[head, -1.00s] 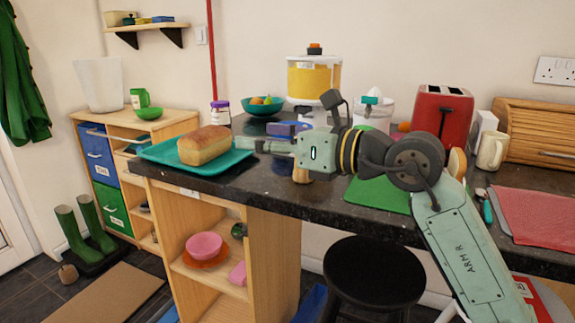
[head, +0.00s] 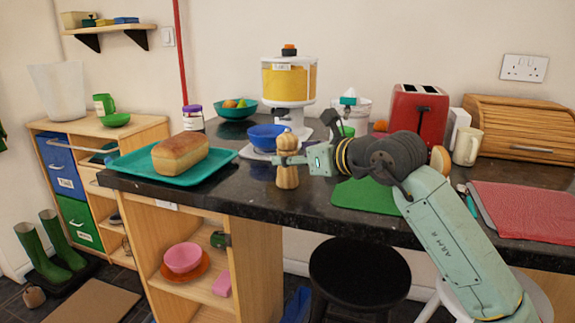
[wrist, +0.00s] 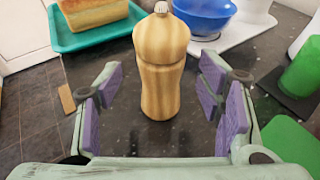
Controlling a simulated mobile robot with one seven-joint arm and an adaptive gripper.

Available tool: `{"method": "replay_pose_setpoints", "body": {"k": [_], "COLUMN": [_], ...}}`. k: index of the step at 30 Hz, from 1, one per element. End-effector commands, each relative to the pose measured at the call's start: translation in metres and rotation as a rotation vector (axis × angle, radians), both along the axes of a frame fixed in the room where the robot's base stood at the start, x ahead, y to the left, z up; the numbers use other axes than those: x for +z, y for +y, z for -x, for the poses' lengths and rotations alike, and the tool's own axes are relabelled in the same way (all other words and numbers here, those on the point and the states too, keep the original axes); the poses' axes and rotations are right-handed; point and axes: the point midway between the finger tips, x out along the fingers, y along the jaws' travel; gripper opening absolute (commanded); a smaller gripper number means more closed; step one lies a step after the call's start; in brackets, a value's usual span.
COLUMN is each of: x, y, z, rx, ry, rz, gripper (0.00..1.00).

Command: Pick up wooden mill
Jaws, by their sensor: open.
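The wooden mill (head: 287,165) stands upright on the dark granite counter, between the bread tray and the green mat. It has a rounded head and a narrow neck. In the wrist view the mill (wrist: 160,70) stands just ahead of my gripper (wrist: 163,108), about midway between the two sides. My gripper is open, with purple pads on both sides, and the pads appear apart from the mill.
A turquoise tray (head: 218,158) with a bread loaf (head: 180,153) lies left of the mill. A green mat (head: 367,196) lies to the right. The counter's front edge is close to the mill.

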Motion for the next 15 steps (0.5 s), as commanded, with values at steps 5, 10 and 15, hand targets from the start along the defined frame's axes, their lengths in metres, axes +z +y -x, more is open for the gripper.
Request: {"method": "replay_pose_setpoints", "body": {"k": [5,10,15], "x": [-0.004,-0.007,-0.008], "y": [0.015,0.019,0.019], "z": [-0.021,-0.027,-0.026], "rx": [0.002,0.0,0.0], "ry": [0.001,0.0,0.0], "rz": [-0.001,-0.001,-0.001], "gripper": [0.61,0.61,0.6]}}
